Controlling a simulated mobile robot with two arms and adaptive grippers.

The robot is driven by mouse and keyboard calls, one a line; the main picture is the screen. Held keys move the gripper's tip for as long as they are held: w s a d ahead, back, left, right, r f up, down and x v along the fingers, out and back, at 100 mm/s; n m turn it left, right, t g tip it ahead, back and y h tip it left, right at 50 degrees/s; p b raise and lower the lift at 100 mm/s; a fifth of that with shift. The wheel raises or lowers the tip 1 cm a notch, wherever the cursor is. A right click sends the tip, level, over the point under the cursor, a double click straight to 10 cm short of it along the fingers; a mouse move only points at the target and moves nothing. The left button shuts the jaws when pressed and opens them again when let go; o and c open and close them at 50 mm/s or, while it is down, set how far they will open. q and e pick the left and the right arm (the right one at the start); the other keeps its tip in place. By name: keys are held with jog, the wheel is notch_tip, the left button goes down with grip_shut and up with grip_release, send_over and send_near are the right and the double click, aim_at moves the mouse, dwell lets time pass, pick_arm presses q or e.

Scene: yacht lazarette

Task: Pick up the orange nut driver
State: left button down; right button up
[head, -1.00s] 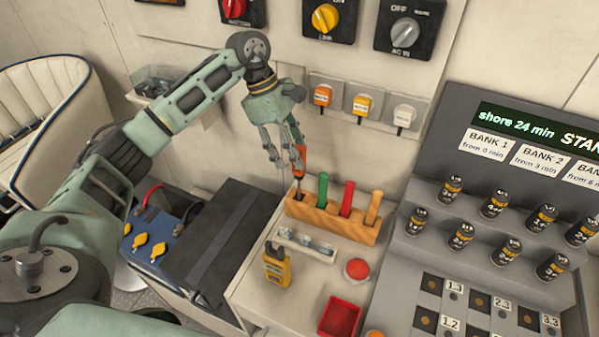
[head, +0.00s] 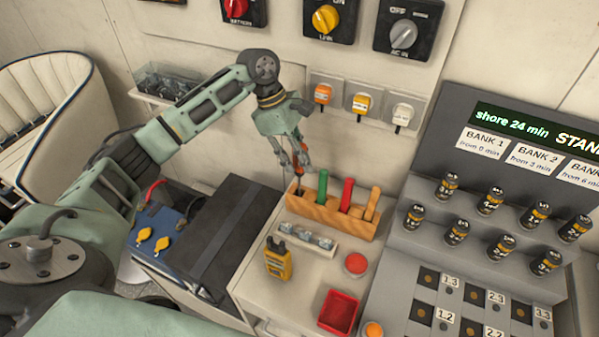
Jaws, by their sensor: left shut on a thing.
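The orange nut driver (head: 300,172) is upright at the left end of the wooden rack (head: 330,221), its dark shaft showing just above the wood. My left gripper (head: 295,168) is shut on its orange handle from above, and the fingers hide much of the handle. I cannot tell whether the shaft tip is clear of its hole. My right gripper is not in view.
Green (head: 323,186), red (head: 347,195) and light orange-brown (head: 372,204) handles stand close by in the rack. A yellow meter (head: 278,259), red button (head: 356,264) and red tray (head: 339,311) are in front. Wall plugs (head: 361,101) are behind.

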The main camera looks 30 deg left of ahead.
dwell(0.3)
pick_arm(q)
jog(key=shift+w+r, duration=0.1)
jog(key=shift+r, duration=0.1)
notch_tip(320, 180, up, 8)
jog(key=b, duration=0.3)
jog(key=shift+r+b, duration=0.25)
jog(key=shift+b, duration=0.05)
jog(key=shift+r, duration=0.55)
jog(key=c, duration=2.1)
grip_release()
grip_shut()
